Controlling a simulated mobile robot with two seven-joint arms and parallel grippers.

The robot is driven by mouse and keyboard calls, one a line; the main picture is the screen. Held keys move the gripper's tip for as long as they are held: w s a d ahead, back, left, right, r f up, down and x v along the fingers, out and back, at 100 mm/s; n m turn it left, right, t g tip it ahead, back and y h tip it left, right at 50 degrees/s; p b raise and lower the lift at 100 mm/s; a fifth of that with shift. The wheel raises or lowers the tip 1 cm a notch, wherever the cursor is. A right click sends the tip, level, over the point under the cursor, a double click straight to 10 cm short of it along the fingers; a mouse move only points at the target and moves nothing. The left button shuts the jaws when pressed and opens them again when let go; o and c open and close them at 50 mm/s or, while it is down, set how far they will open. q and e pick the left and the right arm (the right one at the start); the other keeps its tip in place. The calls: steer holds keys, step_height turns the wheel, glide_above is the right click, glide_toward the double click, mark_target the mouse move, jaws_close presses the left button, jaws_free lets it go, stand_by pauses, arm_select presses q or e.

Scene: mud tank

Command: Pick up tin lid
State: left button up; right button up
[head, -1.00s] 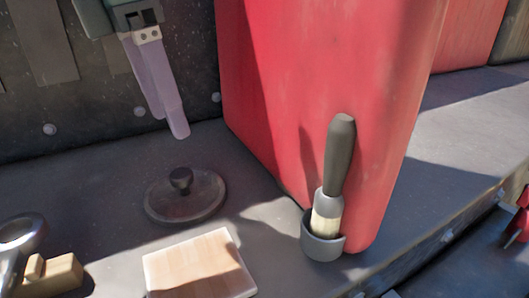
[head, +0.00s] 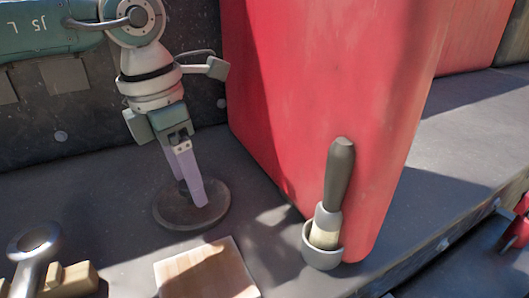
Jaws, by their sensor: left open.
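The tin lid (head: 172,214) is a dark round disc lying flat on the grey ledge, left of the red block. My left gripper (head: 194,196) points down over the lid, with its pale purple fingers in front of the lid's knob. The knob is mostly hidden, with only a dark bit showing by the fingers. The left gripper is open; I cannot tell whether the fingers touch the knob or lid. My right gripper is not in view.
A tall red block (head: 320,90) stands right of the lid. A grey cup (head: 322,255) holding a dark-handled brush (head: 338,180) is before it. A wooden board (head: 205,272) lies in front of the lid. A metal-and-wood tool (head: 38,262) is at the lower left.

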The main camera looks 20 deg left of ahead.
arm_select(q)
steer(key=shift+c, duration=0.4)
jaws_close()
steer(key=shift+r, duration=0.15)
